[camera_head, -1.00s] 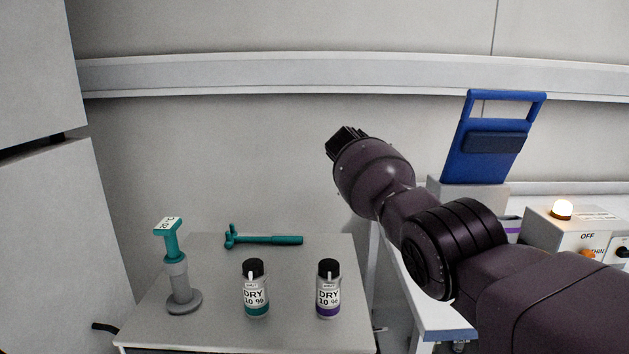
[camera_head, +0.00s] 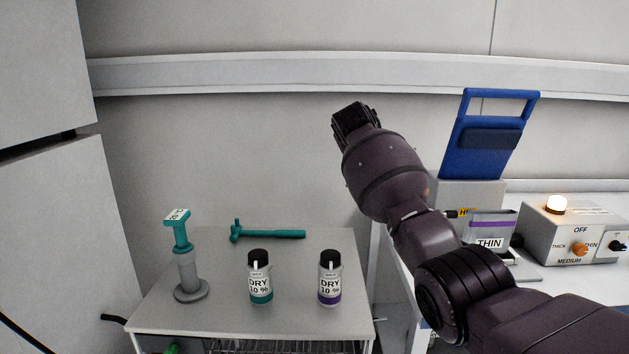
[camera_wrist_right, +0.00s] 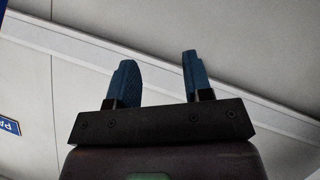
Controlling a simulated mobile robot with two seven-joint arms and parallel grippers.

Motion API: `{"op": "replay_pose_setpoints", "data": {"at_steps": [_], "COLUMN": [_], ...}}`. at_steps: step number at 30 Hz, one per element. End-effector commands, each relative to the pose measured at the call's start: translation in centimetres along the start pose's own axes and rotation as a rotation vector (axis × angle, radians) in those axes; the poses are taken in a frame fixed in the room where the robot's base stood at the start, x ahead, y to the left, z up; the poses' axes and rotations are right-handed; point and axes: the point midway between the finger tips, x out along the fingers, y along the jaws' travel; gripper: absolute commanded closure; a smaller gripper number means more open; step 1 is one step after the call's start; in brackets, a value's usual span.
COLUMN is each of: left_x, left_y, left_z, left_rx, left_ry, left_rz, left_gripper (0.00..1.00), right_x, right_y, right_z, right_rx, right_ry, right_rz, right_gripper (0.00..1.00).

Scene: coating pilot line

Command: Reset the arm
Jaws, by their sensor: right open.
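My right arm comes in from the lower right in the head view. Its gripper (camera_head: 352,118) is raised in front of the wall, above and behind the right edge of the small grey table. In the right wrist view my right gripper (camera_wrist_right: 158,80) has its two blue fingers apart with nothing between them. My left gripper is not in the head view.
The grey table (camera_head: 220,318) holds a teal-topped stand (camera_head: 187,270), a teal hammer-like tool (camera_head: 270,234), a teal-banded bottle (camera_head: 260,280) and a purple-banded bottle (camera_head: 330,280). At right are a blue-handled panel (camera_head: 488,135), a THIN container (camera_head: 490,230) and a control box (camera_head: 570,235) with a lit lamp.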

Motion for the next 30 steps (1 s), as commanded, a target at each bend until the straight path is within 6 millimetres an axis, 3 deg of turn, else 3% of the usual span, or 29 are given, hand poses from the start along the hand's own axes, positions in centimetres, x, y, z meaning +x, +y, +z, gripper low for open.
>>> {"op": "replay_pose_setpoints", "data": {"at_steps": [5,11,20,30], "left_x": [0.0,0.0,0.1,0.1], "left_y": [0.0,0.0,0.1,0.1], "left_z": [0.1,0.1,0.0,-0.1], "left_rx": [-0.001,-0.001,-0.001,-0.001], "left_ry": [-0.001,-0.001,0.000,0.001], "left_rz": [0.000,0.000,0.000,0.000], "left_gripper": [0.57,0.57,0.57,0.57], "right_x": [0.8,0.6,-1.2,-5.3], "right_y": [-1.4,-2.7,-4.2,-5.6], "right_z": [3.4,8.9,19.2,32.3], "right_rx": [0.044,0.092,0.161,0.236], "right_ry": [0.202,0.357,0.488,0.522], "right_rz": [-0.061,-0.113,-0.169,-0.212], "right_gripper": [0.54,0.54,0.54,0.54]}}
